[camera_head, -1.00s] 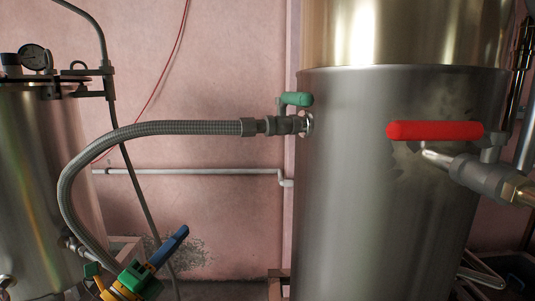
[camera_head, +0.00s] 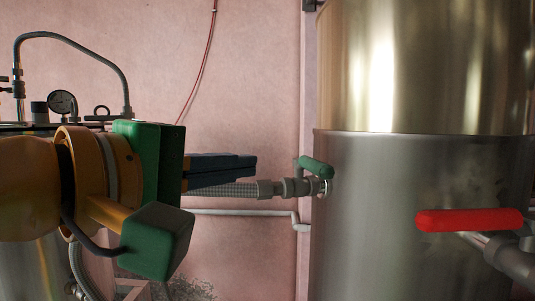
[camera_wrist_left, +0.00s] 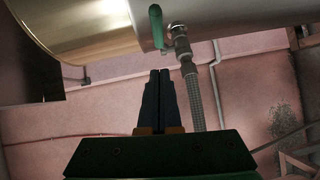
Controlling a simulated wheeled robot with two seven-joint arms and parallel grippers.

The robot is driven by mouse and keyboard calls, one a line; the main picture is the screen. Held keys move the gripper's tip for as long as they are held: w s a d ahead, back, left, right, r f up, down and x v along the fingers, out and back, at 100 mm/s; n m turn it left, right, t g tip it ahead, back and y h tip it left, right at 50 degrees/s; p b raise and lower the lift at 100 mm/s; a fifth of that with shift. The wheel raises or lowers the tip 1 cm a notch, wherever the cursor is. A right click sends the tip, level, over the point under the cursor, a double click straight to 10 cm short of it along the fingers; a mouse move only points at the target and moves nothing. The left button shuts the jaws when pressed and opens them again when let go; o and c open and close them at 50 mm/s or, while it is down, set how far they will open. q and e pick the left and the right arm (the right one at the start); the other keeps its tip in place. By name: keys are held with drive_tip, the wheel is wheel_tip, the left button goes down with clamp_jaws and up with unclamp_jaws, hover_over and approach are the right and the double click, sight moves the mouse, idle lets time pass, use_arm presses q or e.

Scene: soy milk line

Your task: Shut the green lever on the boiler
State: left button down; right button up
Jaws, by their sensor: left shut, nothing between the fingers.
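The green lever (camera_head: 316,167) sits on a valve (camera_head: 297,187) at the left side of the steel boiler (camera_head: 375,230). In the head view it lies above the valve, its right end a little lower. The lever also shows in the left wrist view (camera_wrist_left: 156,27), at the top centre beyond the fingertips. My left gripper (camera_head: 254,167) is shut and empty, its dark blue fingers pointing right at the lever with a visible gap between. Its fingers also show in the wrist view (camera_wrist_left: 160,73). My right gripper is out of view.
A braided hose (camera_head: 225,189) runs left from the valve, partly hidden behind my left gripper. A red lever (camera_head: 470,220) sticks out at the boiler's front right. A pressure gauge (camera_head: 62,102) stands at the left. A white pipe (camera_head: 240,212) runs along the pink wall.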

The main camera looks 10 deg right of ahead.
sight(310, 165)
use_arm(q)
drive_tip(key=d+p, duration=0.1)
drive_tip(key=d, duration=0.1)
drive_tip(key=w+d, duration=0.1)
drive_tip(key=d, duration=0.1)
drive_tip(key=w+d+p, duration=0.1)
drive_tip(key=d, duration=0.1)
drive_tip(key=shift+w+d+f+p, duration=0.15)
drive_tip(key=shift+d+f+p, duration=0.1)
drive_tip(key=shift+d+p, duration=0.1)
drive_tip(key=shift+d+f, duration=0.1)
drive_tip(key=shift+d, duration=0.2)
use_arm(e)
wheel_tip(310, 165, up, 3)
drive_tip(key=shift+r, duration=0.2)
use_arm(q)
drive_tip(key=shift+s+d+f+b, duration=0.2)
drive_tip(key=shift+s+d+b, duration=0.1)
drive_tip(key=shift+d+b, duration=0.35)
drive_tip(key=shift+r, duration=0.2)
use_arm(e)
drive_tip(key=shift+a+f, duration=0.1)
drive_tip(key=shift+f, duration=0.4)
use_arm(q)
drive_tip(key=shift+a, duration=0.1)
